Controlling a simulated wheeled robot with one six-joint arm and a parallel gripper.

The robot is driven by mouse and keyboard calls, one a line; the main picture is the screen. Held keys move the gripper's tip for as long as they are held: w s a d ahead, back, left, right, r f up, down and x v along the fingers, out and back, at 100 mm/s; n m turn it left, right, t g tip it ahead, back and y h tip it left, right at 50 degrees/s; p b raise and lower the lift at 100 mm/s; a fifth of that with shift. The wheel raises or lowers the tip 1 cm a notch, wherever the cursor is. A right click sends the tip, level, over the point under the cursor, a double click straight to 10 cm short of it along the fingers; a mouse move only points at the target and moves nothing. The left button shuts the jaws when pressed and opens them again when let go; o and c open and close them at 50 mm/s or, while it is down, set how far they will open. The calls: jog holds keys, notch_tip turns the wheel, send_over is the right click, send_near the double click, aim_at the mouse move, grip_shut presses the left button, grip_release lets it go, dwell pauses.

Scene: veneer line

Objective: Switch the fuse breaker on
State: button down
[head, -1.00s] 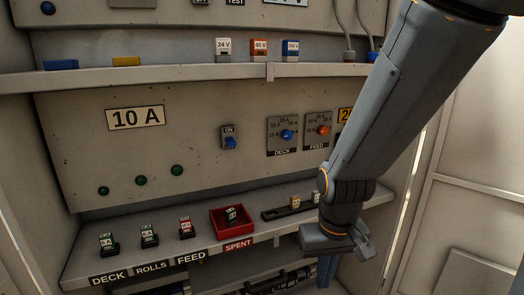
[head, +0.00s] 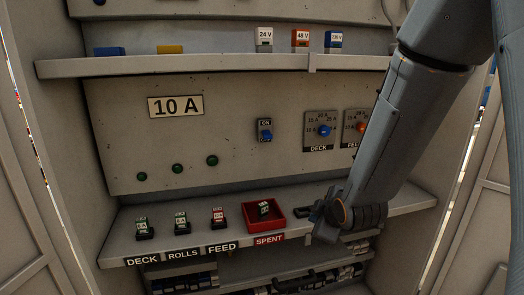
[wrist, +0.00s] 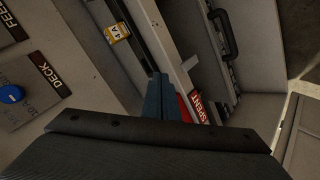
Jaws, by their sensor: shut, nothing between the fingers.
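The fuse breaker (head: 265,131) is a small dark plate on the grey panel, with an ON label at its top and a blue lever below the label. The lever sits in the lower part of the plate. My gripper (wrist: 160,98) is shut and empty, its blue-grey fingers together in the wrist view. In the head view my wrist hangs over the lower shelf, right of the red SPENT tray (head: 279,223), below and to the right of the breaker. The fingertips are hard to make out there. The breaker is not in the wrist view.
The DECK dial (head: 323,131) is right of the breaker; my arm partly covers the FEED dial (head: 361,127). Several fuses stand on the lower shelf (head: 160,248). The upper shelf (head: 200,64) juts out above the breaker. The panel front around the breaker is clear.

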aim_at(267, 135)
jog(key=w+a+r+n+t+y+b, duration=0.1)
jog(key=w+a+r+n+t+y, duration=0.4)
jog(key=a+n, duration=0.35)
jog(key=a+r+n+t+y+b, duration=0.1)
jog(key=a+r+n+t+y, duration=0.2)
jog(key=n, duration=0.8)
notch_tip(267, 135, up, 3)
jog(key=shift+s+a+r+t+y, duration=0.25)
jog(key=shift+s+a+y, duration=0.2)
jog(key=shift+a+y, duration=0.65)
jog(key=w+r+p, duration=0.1)
jog(key=w+p, duration=0.1)
jog(key=w+a+r+p, duration=0.1)
jog(key=w+r, duration=0.1)
jog(key=w, duration=0.1)
jog(key=w+r+p, duration=0.2)
jog(key=shift+w+a+p, duration=0.35)
jog(key=shift+w, duration=0.05)
jog(key=shift+a+r, duration=0.1)
